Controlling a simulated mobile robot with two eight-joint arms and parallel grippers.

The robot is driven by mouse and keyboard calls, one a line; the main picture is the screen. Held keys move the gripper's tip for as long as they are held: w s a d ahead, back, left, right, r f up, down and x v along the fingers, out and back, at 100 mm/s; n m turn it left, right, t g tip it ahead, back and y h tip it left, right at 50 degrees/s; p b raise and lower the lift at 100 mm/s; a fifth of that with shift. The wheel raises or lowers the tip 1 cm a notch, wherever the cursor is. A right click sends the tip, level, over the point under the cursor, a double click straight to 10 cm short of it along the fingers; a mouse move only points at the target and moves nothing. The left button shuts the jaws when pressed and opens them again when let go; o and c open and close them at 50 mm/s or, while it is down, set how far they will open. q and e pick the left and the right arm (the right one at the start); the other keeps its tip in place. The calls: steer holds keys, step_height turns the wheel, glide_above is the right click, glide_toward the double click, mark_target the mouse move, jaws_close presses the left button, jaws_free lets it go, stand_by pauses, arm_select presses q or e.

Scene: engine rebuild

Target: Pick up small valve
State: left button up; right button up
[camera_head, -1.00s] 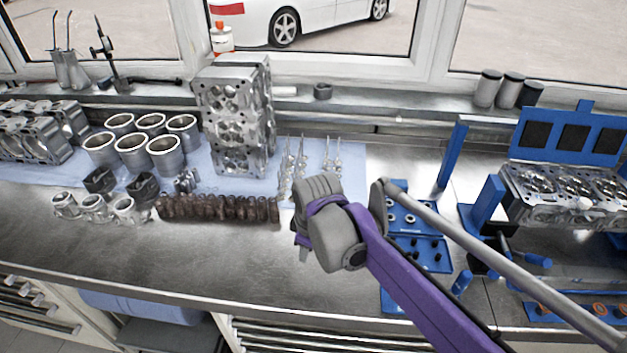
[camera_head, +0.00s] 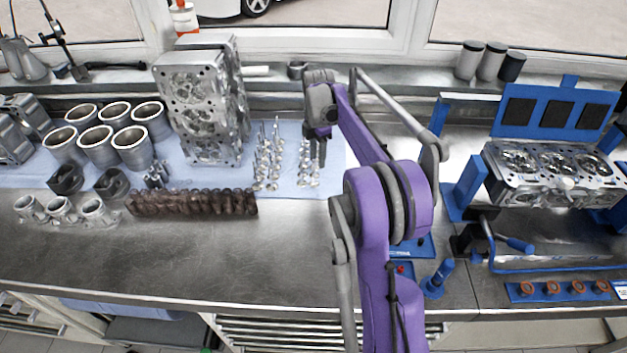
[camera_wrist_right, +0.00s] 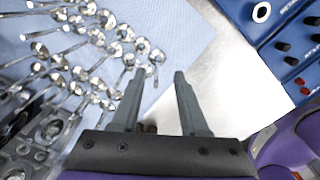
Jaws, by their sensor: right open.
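Shiny metal valves stand in two groups on the blue cloth: a left group (camera_head: 268,165) and a right group (camera_head: 308,168). I cannot tell for sure which are the small ones. My right gripper (camera_head: 318,150) is above the right edge of the right group, pointing down. In the right wrist view the gripper (camera_wrist_right: 158,76) is open with nothing held. A valve head (camera_wrist_right: 149,69) shows between its fingertips, near the left one; other valves (camera_wrist_right: 114,48) spread to the upper left. My left gripper is out of view.
The tall cylinder head (camera_head: 205,105) stands left of the valves. A dark camshaft-like row (camera_head: 190,203) lies in front. Blue tool trays (camera_wrist_right: 293,55) lie to the right. A cylinder head on a blue stand (camera_head: 555,175) is further right.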

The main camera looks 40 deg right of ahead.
mark_target(314, 181)
steer(key=f, duration=0.2)
steer(key=f+b, duration=0.1)
steer(key=f, duration=0.1)
steer(key=a+f+b, duration=0.1)
steer(key=f, duration=0.1)
steer(key=shift+w+f, duration=0.15)
steer(key=shift+w, duration=0.1)
steer(key=shift+s, duration=0.1)
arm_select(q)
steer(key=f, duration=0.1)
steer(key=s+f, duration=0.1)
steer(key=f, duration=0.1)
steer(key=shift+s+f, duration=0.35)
arm_select(e)
steer(key=shift+w, duration=0.25)
steer(key=c, duration=0.5)
steer(key=shift+s, duration=0.15)
jaws_close()
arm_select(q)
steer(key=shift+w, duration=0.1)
